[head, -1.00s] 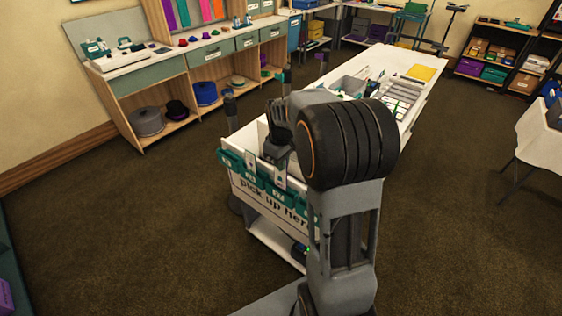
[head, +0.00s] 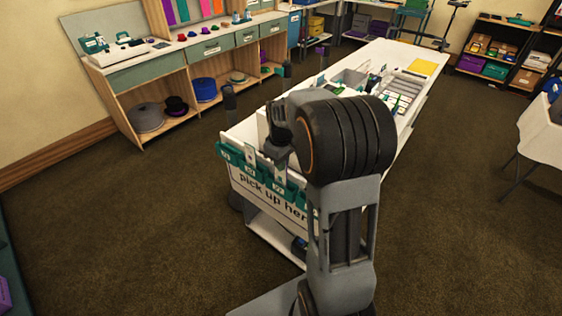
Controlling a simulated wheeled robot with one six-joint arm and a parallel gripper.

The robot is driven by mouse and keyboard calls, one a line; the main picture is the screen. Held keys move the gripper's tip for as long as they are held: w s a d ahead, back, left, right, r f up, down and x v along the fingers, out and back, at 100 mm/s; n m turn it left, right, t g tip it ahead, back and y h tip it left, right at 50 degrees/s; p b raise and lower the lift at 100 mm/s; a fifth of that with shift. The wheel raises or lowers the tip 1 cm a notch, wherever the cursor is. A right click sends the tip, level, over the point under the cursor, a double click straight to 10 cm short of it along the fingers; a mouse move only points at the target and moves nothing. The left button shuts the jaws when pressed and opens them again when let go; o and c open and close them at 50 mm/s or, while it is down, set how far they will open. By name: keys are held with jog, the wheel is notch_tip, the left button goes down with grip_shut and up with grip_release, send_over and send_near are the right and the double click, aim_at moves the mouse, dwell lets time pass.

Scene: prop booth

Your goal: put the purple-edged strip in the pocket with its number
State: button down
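A row of teal pockets (head: 251,168) hangs along the near end of the white counter, above a "pick up here" sign. They bear small white numbers, too small to read surely. Upright white cards or strips stand at some pockets, one at the left (head: 249,149). I cannot make out a purple edge on any of them. My gripper (head: 277,157) is over the pocket row, pointing down, partly hidden by my own wrist. Whether its fingers are open, or hold a strip, does not show. The pockets at the right end are partly hidden behind my arm.
The white counter (head: 424,62) runs back to the right, with a grey bin, trays and a yellow sheet (head: 423,67) on it. Dark posts (head: 230,101) stand along its left side. A wooden shelf unit (head: 127,92) lines the left wall. Carpet is clear at left and right.

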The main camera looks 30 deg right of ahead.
jog(key=shift+f+b, duration=0.75)
jog(key=shift+f, duration=0.6)
jog(key=c, duration=1.3)
grip_release()
jog(key=shift+o, duration=0.2)
notch_tip(320, 180, up, 14)
jog(key=shift+f, duration=0.1)
